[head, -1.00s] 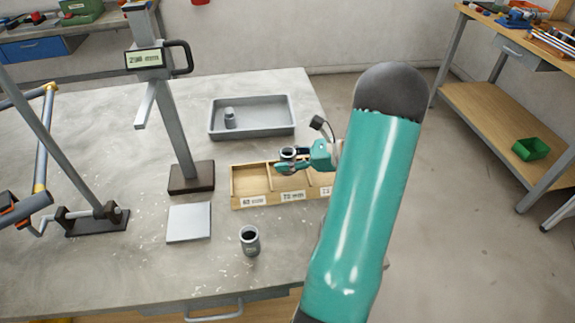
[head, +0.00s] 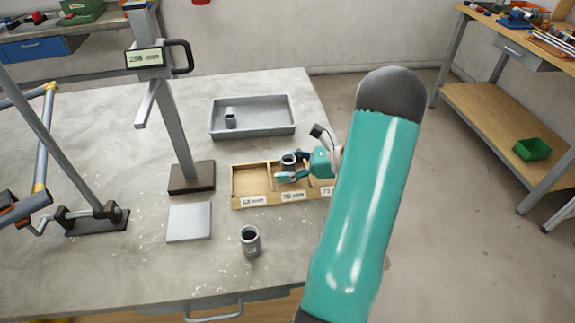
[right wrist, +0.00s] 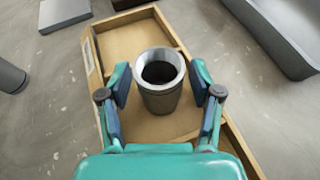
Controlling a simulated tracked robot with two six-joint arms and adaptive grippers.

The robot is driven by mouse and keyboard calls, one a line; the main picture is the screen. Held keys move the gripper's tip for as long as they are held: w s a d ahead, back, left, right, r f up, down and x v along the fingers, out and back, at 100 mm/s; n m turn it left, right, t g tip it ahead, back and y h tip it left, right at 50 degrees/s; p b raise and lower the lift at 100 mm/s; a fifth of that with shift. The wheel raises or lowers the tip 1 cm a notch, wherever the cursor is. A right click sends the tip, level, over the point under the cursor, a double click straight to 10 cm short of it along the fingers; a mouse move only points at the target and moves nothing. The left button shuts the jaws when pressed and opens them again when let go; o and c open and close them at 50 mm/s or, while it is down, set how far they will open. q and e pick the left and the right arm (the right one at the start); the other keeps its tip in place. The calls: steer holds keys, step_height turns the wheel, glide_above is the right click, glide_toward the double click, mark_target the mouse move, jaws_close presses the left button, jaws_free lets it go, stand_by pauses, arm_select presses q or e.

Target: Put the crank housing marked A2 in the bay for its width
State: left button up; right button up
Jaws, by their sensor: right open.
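A grey crank housing (head: 288,161) stands upright in the middle bay of the wooden bay rack (head: 250,202), the one labelled 70 mm. It also shows in the right wrist view (right wrist: 160,88), open end up; no marking on it can be read. My right gripper (right wrist: 163,86) is open around this housing, with a gap between each finger and its wall; it also shows in the head view (head: 290,173). A second housing (head: 250,241) stands on the table in front of the rack, its marking too small to read. My left gripper is not in view.
A grey tray (head: 268,133) with another housing (head: 230,118) lies behind the rack. A height gauge (head: 176,125) with a display stands left of it, near a flat pale plate (head: 189,222). A tube frame on a jig stands at far left. The left bay is empty.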

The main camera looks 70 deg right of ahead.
steer(key=shift+r, duration=0.15)
steer(key=v, duration=1.2)
steer(key=shift+s, duration=0.15)
